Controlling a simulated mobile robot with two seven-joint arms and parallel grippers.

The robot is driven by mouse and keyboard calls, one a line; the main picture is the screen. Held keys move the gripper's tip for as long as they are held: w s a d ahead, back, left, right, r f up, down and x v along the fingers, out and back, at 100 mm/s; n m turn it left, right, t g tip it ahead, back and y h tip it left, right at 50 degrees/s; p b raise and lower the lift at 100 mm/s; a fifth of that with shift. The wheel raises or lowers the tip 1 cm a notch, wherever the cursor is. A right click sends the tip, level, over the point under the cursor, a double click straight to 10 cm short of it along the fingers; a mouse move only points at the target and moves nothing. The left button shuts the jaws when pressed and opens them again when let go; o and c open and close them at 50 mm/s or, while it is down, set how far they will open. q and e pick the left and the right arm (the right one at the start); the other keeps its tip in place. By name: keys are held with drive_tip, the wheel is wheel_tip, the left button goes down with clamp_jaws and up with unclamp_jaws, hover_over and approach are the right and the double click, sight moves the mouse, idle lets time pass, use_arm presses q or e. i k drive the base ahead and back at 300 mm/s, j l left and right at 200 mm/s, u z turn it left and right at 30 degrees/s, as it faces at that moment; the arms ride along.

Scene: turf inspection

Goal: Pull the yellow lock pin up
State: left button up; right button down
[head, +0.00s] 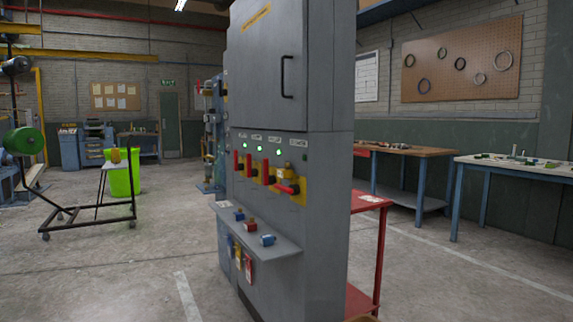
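I cannot make out a yellow lock pin for certain. A grey cabinet (316,190) stands in the middle of the head view. Its left face has a row of red handles, one of them a red handle (290,188) on a yellow plate (299,195). A small yellow part (288,168) sits just above that handle, too small to identify. Green lights (275,152) glow above the row. Neither of my grippers is in view.
A shelf (273,247) on the cabinet carries blue and red blocks, with tags hanging below. A red cart (371,203) stands behind the cabinet. Workbenches (428,152) line the right wall. A black wheeled frame (92,207) and green bin (122,178) stand left. Floor in front-left is clear.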

sight(284, 174)
drive_tip(key=i+j+z, duration=0.15)
drive_tip(key=i, duration=0.35)
drive_tip(key=i+j+z, duration=0.1)
drive_tip(key=i, duration=0.35)
drive_tip(key=i+j+z, duration=0.15)
drive_tip(key=i+j, duration=0.15)
drive_tip(key=i, duration=0.15)
drive_tip(key=i+j+z, duration=0.1)
drive_tip(key=i+j, duration=0.15)
drive_tip(key=i, duration=0.2)
